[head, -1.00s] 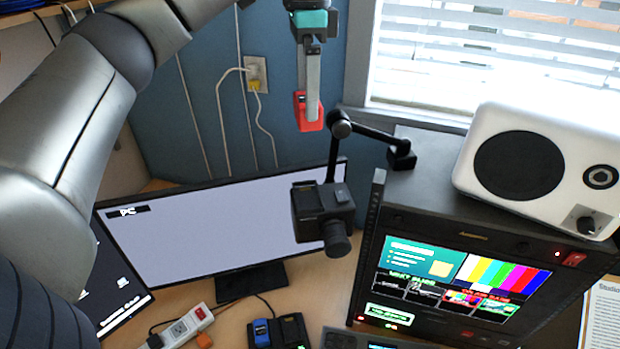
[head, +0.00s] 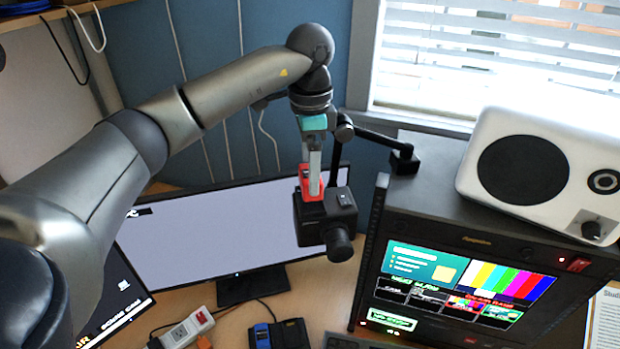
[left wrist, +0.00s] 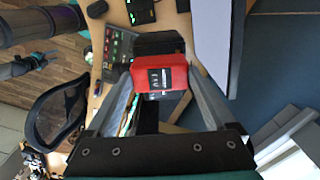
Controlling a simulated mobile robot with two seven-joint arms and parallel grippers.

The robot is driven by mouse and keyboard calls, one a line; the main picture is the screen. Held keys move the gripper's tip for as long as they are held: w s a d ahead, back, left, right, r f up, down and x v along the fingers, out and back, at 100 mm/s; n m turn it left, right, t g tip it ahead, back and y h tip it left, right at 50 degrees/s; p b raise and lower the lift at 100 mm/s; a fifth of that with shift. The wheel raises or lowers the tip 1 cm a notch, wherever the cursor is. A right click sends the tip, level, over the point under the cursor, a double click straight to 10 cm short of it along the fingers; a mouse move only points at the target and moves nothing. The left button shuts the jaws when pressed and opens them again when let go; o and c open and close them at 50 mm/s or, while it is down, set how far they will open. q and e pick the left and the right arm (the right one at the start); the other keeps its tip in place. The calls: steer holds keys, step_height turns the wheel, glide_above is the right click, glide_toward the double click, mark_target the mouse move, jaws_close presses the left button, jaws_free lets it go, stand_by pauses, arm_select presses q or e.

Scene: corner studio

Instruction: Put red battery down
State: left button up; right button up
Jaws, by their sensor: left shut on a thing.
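My left gripper (head: 313,184) is shut on the red battery (head: 304,183) and holds it in the air. In the head view the battery overlaps the top of the black camera on its jointed arm; I cannot tell whether they touch. In the left wrist view the red battery (left wrist: 160,75) sits between the two fingers, its dark label facing the camera. A black charger (head: 292,334) with a blue battery (head: 262,335) stands on the desk at the bottom of the head view.
The black camera (head: 328,218) hangs on its arm before the wide monitor (head: 220,235). A rack with a lit screen (head: 455,285) stands right, with a white speaker (head: 540,170) on top. A power strip (head: 190,328) lies near the charger. Little bare desk shows.

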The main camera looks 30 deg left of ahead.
arm_select(q)
step_height(320, 180, down, 3)
steer(key=shift+f, duration=0.1)
steer(key=shift+f, duration=0.1)
steer(key=o, duration=1.3)
